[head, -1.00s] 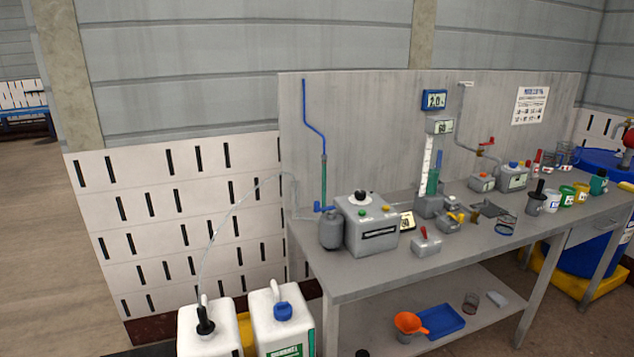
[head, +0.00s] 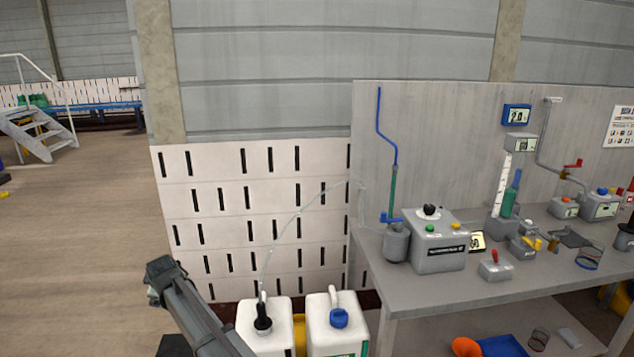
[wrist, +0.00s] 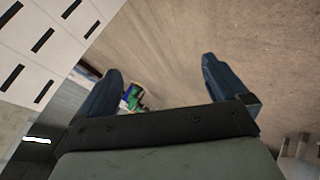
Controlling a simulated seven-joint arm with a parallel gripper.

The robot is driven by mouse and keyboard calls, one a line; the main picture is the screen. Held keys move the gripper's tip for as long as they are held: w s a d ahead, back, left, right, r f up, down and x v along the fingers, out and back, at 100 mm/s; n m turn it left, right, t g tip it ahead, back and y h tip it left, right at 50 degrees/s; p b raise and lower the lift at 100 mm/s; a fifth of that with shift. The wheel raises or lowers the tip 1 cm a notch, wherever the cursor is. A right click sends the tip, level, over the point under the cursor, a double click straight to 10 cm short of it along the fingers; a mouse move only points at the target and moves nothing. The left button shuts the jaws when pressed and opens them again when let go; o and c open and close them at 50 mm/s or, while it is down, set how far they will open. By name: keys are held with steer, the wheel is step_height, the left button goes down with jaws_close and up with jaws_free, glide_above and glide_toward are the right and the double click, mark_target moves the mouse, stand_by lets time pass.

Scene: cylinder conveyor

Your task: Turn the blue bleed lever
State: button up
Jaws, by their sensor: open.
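A small blue lever (head: 390,219), which looks like the bleed lever, sits at the foot of a green and blue pipe (head: 392,185), just above a grey canister (head: 397,242) at the left end of the bench in the head view. My gripper (wrist: 163,85) is open and empty in the wrist view, its two dark fingers spread over the floor. The lever does not show in the wrist view. Part of my arm shows at the lower left of the head view, well left of the lever and apart from it.
A grey pump box (head: 438,246) stands right of the canister on the bench (head: 440,290). Two white jugs (head: 333,325) stand below, left of the bench, with a thin hose rising from one. Open floor (head: 80,250) lies at the left.

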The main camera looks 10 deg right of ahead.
steer(key=w+d+r+m+g+h, duration=0.1)
steer(key=w+d+r, duration=0.2)
steer(key=w+d, duration=0.35)
steer(key=w+d+r+h, duration=0.1)
steer(key=w+d+r, duration=0.25)
steer(key=d, duration=0.65)
step_height(320, 180, up, 20)
steer(key=r+m+g+h, duration=0.1)
steer(key=m+g+h, duration=0.1)
steer(key=m+g, duration=0.3)
glide_above(384, 213)
steer(key=g, duration=0.1)
steer(key=shift+n, duration=0.4)
steer(key=shift+w+d+f, duration=0.1)
steer(key=shift+f, duration=2.75)
steer(key=shift+w+f, duration=0.1)
steer(key=shift+f, duration=2.75)
steer(key=shift+c, duration=0.5)
steer(key=c, duration=1.6)
